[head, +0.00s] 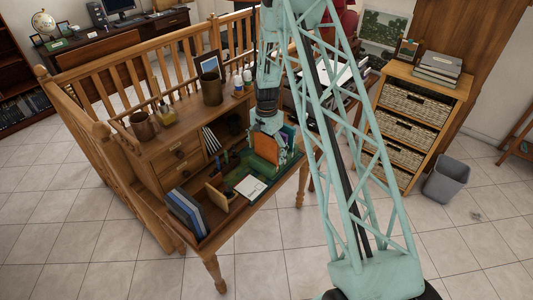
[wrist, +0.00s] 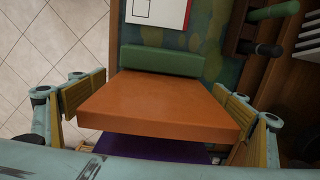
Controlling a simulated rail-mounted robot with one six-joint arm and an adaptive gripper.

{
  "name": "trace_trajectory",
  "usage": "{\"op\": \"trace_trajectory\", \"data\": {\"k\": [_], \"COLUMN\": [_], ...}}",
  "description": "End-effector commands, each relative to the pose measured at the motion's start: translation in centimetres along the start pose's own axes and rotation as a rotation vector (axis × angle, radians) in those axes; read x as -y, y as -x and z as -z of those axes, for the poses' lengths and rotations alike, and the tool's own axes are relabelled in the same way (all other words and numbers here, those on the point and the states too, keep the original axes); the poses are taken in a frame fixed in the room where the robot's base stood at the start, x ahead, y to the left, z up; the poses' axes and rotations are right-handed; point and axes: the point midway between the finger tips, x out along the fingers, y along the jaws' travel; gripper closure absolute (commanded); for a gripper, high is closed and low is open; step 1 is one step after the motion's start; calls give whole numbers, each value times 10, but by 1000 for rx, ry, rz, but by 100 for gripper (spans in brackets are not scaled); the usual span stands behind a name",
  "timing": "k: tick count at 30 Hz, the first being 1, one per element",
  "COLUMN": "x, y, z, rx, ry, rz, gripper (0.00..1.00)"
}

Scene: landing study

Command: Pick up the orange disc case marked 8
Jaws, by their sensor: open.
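The orange disc case (wrist: 160,100) fills the middle of the wrist view, and no number shows on the side facing the camera. My gripper (wrist: 170,104) is open, with one yellow-padded finger on each side of the orange case. A gap shows at the left finger; the right finger is very close to the case, and I cannot tell if it touches. In the head view, the orange case (head: 289,134) stands on the desk, partly hidden by my gripper (head: 268,125).
A green case (wrist: 160,61) lies just beyond the orange one, and a purple one (wrist: 150,150) is on the near side. A white notepad (head: 250,187) lies on the desk. Blue binders (head: 186,212) stand at its front left. A wooden railing (head: 170,75) runs behind.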

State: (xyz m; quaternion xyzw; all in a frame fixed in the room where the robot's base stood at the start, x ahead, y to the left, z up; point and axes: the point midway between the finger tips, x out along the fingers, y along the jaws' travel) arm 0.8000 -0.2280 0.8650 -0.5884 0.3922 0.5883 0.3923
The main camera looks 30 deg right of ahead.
Motion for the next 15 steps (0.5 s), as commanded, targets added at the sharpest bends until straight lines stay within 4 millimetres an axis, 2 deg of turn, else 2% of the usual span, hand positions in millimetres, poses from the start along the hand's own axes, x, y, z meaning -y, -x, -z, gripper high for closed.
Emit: {"op": "trace_trajectory", "data": {"k": [5,13,15], "x": [0,0,0], "y": [0,0,0], "z": [0,0,0], "rx": [0,0,0], "ry": [0,0,0], "rz": [0,0,0], "gripper": [7,31,34]}}
